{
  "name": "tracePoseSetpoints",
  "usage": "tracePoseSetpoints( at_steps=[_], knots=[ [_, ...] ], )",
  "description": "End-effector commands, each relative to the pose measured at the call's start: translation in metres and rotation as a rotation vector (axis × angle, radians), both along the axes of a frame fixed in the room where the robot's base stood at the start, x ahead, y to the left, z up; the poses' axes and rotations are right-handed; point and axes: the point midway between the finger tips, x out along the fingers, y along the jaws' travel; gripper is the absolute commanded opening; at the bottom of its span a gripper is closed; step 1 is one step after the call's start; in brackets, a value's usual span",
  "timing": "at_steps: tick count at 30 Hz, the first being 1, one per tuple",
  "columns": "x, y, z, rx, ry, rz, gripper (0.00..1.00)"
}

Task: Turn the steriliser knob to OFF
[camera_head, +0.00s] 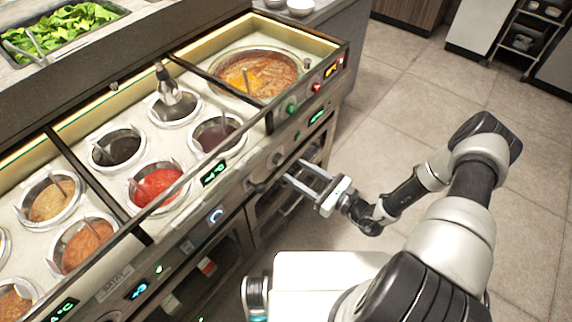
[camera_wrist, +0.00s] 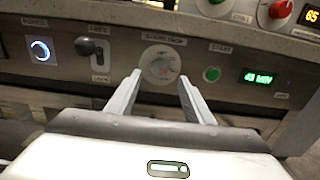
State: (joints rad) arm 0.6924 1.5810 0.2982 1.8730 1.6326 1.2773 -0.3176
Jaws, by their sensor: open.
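A round silver dial (camera_wrist: 160,66) is on the front panel in the wrist view, with a small blurred label above it that I cannot read for certain. It also shows on the counter front in the head view (camera_head: 277,158). My gripper (camera_wrist: 160,78) is open, one finger to each side of the dial in the picture, with nothing between them. In the head view my gripper (camera_head: 293,170) points at the panel close to the dial; I cannot tell whether it touches. The dial's pointer position is too blurred to read.
Left of the dial are a black lever switch (camera_wrist: 88,46) and a blue-ringed power button (camera_wrist: 40,49). Right are a green start button (camera_wrist: 211,74) and a green display (camera_wrist: 258,77). Sauce wells (camera_head: 158,182) fill the counter top. The tiled floor (camera_head: 400,100) behind is clear.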

Motion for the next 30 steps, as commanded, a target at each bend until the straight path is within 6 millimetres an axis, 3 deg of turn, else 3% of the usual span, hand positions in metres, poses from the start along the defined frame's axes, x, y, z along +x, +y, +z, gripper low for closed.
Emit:
tracePoseSetpoints(
  at_steps=[3,9,20,23,28,30],
  knots=[
    [0.014,0.018,0.0,0.0,-0.002,0.002,0.47],
    [0.029,0.037,0.0,0.0,-0.001,0.001,0.47],
    [0.033,0.042,0.0,-0.001,-0.001,0.0,0.47],
    [0.033,0.042,0.0,-0.001,-0.001,0.0,0.35],
    [0.033,0.041,0.0,-0.001,-0.001,0.0,0.07],
    [0.033,0.041,0.0,-0.001,-0.001,0.0,0.06]
  ],
)
